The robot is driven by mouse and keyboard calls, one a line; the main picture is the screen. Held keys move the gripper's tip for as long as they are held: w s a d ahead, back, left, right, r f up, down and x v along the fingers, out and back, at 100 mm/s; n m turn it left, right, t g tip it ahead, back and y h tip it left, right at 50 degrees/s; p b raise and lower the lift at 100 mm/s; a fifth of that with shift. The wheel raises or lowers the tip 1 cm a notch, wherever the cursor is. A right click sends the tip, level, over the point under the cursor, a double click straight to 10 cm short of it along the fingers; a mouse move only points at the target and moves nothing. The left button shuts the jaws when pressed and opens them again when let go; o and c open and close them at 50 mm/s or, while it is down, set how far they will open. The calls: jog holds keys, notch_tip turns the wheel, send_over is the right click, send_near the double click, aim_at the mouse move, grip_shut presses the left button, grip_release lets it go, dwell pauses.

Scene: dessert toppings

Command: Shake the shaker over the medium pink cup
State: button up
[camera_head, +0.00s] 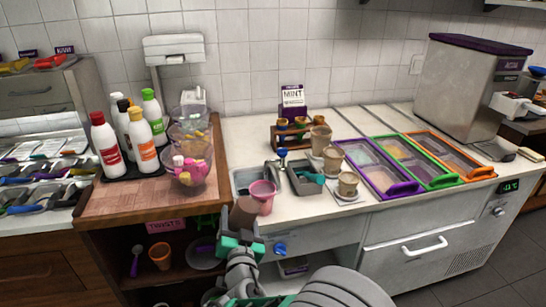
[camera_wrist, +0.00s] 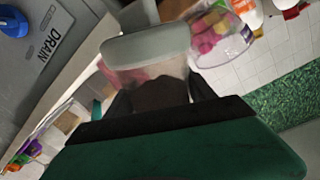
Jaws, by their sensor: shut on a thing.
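My gripper (camera_head: 241,243) is shut on a brown shaker (camera_head: 243,214), which leans to the right at the counter's front edge. In the wrist view, the shaker's pale grey end (camera_wrist: 145,46) and clear, brown-filled body show between the fingers (camera_wrist: 158,98). A pink cup (camera_head: 263,198) stands just right of the shaker's upper end, by the small metal basin. The shaker overlaps the cup's left side in the head view. I cannot tell whether they touch. A blurred pink patch behind the shaker in the wrist view may be the cup.
Clear bowls of colourful pieces (camera_head: 189,172) and several bottles (camera_head: 143,140) stand on the wooden counter at left. A grey tray (camera_head: 305,184) and tan cups (camera_head: 348,184) are to the right, then purple, green and orange framed bins (camera_head: 385,178). A blue knob (camera_head: 280,249) sits below.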

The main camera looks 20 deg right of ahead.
jog(key=w+d+r+p, duration=0.3)
jog(key=d+r+p, duration=0.4)
jog(key=r+p, duration=0.3)
jog(key=w+d+r+p, duration=0.4)
jog(key=d+r+p, duration=0.4)
jog(key=r+p, duration=0.2)
jog(key=shift+r, duration=0.55)
dwell(1.6)
jog(key=shift+w, duration=0.1)
dwell(0.3)
notch_tip(320, 180, down, 8)
jog(key=b, duration=0.8)
jog(key=shift+b, duration=0.35)
notch_tip(320, 180, up, 8)
jog(key=p, duration=0.3)
jog(key=shift+p, duration=0.4)
